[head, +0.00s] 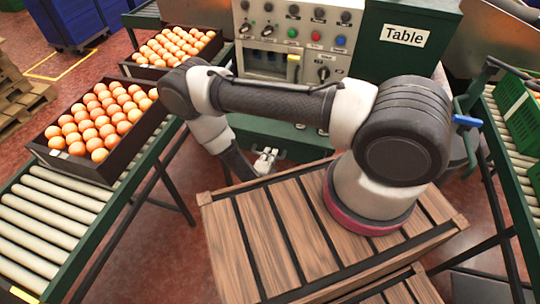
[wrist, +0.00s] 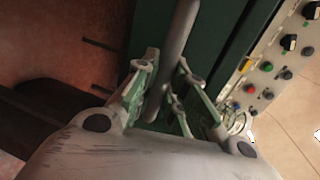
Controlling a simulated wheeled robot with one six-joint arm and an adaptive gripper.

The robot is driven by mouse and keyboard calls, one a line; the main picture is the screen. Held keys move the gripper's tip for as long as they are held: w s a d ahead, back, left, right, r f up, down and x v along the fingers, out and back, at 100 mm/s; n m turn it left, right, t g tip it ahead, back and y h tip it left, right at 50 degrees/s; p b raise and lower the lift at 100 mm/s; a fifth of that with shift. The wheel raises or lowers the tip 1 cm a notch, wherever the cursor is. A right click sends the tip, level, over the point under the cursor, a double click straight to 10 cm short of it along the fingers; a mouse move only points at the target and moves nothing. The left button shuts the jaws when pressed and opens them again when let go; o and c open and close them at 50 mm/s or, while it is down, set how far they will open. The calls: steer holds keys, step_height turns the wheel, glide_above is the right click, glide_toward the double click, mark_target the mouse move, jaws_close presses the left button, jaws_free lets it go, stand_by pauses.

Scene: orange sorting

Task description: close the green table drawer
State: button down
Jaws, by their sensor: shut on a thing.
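The green table (head: 405,45) with its "Table" label stands behind my arm, below and beside a control panel. Its green drawer (head: 300,150) shows low at the front, partly hidden by my arm; how far it is out I cannot tell. My gripper (head: 266,160) is at the drawer's front. In the wrist view my gripper (wrist: 170,78) has its green fingers shut on a grey bar handle (wrist: 183,30), which runs between them. A dark green face (wrist: 232,35) of the table lies just right of the handle.
Crates of oranges (head: 95,125) stand on a roller conveyor (head: 50,215) at left. Another conveyor with a green crate (head: 522,120) is at right. The control panel (head: 290,40) has knobs and buttons. A wooden crate top (head: 270,235) is under my arm's base.

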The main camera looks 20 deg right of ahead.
steer(key=shift+w, duration=0.1)
steer(key=c, duration=1.5)
jaws_free()
steer(key=shift+d, duration=0.1)
steer(key=shift+o, duration=0.2)
